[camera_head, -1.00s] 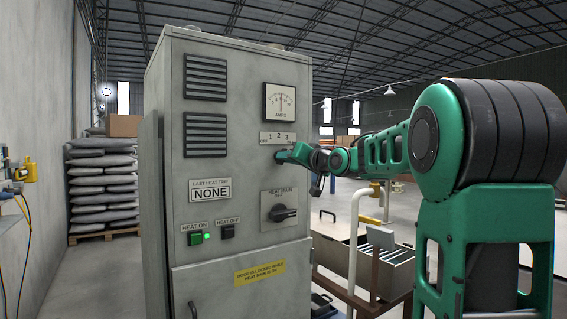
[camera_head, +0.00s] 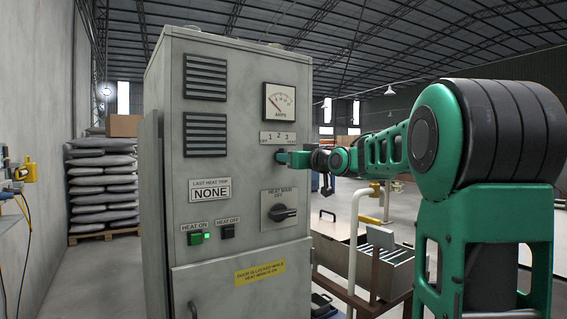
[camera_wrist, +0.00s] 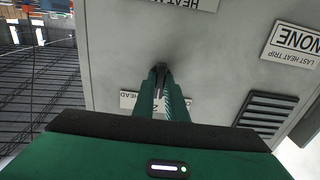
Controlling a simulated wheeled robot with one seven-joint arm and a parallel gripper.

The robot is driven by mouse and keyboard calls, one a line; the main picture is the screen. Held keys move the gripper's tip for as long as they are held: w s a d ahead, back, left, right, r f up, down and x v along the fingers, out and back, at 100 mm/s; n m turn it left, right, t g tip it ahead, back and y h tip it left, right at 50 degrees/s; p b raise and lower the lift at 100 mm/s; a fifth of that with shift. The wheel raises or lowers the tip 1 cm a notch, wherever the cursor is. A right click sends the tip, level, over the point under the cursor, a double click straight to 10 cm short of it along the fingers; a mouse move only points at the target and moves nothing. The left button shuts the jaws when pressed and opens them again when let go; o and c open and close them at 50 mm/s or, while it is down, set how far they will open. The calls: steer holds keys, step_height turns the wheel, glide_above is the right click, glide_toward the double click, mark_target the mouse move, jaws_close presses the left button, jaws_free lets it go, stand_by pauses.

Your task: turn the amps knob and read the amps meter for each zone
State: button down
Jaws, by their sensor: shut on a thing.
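The grey control cabinet (camera_head: 235,150) stands upright in front of me. The amps meter (camera_head: 279,102) is at its upper right, with its needle leaning to the left side of the scale. Below it is the selector label (camera_head: 277,138) marked with 1, 2 and 3. My gripper (camera_head: 283,157) is just below this label, shut on the small dark amps knob, which it mostly hides. In the wrist view the fingers meet at the dark knob (camera_wrist: 160,68) on the panel. I cannot tell which position the knob points to.
Lower on the panel are the heat main switch (camera_head: 284,213), the green heat-on button (camera_head: 195,239) and the heat-off button (camera_head: 228,232). A pale pipe (camera_head: 354,245) and an open box (camera_head: 385,265) stand to the right. Stacked sacks (camera_head: 102,190) are at the left.

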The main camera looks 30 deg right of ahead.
steer(key=c, duration=1.8)
jaws_free()
steer(key=s, duration=1)
steer(key=shift+s+d, duration=0.15)
steer(key=shift+s, duration=0.2)
